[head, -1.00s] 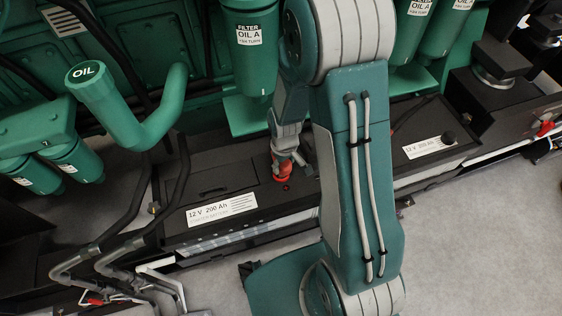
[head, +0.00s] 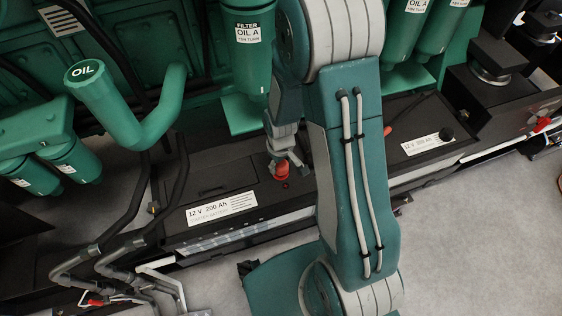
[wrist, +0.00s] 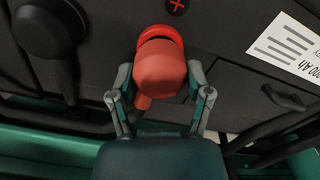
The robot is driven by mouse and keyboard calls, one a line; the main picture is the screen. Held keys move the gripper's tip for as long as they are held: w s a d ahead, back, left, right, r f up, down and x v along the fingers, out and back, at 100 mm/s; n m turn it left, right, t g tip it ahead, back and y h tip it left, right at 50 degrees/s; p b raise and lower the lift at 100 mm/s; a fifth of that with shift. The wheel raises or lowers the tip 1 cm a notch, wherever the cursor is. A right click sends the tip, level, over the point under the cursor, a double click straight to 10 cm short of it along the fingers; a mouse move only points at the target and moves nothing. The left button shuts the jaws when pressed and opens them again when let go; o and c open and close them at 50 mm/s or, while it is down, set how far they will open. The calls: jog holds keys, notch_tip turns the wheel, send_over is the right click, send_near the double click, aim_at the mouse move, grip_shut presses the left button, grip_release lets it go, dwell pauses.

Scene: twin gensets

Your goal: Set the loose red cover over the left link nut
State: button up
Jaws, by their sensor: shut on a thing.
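The red cover (head: 281,174) is in my gripper, low at the top of the left black battery (head: 230,190). In the wrist view the cover (wrist: 160,72) sits between the two fingers, a rounded dull-red cap with a short spout and a brighter red ring at its far side. My gripper (wrist: 161,88) is shut on it; it also shows in the head view (head: 285,163). No link nut shows; whatever lies under the cover is hidden. I cannot tell whether the cover touches the battery top.
A red plus mark (wrist: 176,6) is just beyond the cover. A black rounded cap with a cable (wrist: 50,35) stands to the left in the wrist view. A green oil filter (head: 248,50) hangs behind my gripper. Another battery with a white label (head: 427,143) lies to the right.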

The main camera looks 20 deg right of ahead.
jog(key=shift+a+f, duration=0.2)
jog(key=shift+d+f, duration=0.25)
jog(key=shift+f, duration=0.25)
jog(key=shift+a, duration=0.1)
jog(key=o, duration=1)
jog(key=shift+c, duration=0.2)
jog(key=shift+r, duration=3.5)
